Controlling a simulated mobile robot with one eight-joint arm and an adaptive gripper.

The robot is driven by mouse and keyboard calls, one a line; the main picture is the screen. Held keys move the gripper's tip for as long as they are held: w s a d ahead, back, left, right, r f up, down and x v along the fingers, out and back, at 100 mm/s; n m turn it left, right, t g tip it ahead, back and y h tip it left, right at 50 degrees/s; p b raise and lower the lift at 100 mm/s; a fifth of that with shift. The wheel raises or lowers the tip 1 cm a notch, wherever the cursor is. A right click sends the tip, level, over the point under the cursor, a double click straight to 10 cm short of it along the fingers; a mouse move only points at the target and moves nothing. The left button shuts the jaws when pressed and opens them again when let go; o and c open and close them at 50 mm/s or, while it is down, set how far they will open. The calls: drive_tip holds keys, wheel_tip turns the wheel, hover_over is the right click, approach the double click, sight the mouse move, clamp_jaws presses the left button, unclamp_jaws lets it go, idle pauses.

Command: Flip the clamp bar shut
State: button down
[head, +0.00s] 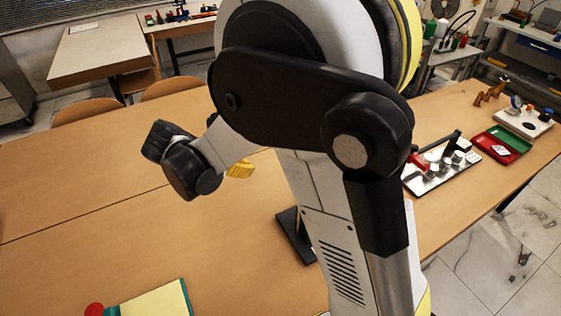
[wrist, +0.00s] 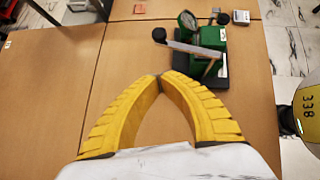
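The green gauge rig (wrist: 213,38) stands on a dark base (wrist: 212,78) in the upper right of the wrist view, with a round dial (wrist: 187,20). A long silver bar (wrist: 190,47) with a black knob at its left end reaches out to the left from the green body; it looks like the clamp bar. Its exact tilt is hard to tell. My gripper (wrist: 160,77) has its yellow fingertips together, with nothing visible between them, and appears below and left of the rig.
In the head view, a metal tray (head: 425,184) with several cylinders, a red tray (head: 492,146) and a green tray (head: 515,138) stand at the right. A yellow-green pad (head: 155,303) lies at the lower left. The left tabletop is largely clear.

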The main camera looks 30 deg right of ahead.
drive_tip(key=d+r+b+x, duration=0.1)
drive_tip(key=b+x, duration=0.3)
drive_tip(key=x, duration=0.8)
drive_tip(key=shift+w+d, duration=0.25)
drive_tip(key=shift+d, duration=0.4)
drive_tip(key=shift+d+r, duration=0.15)
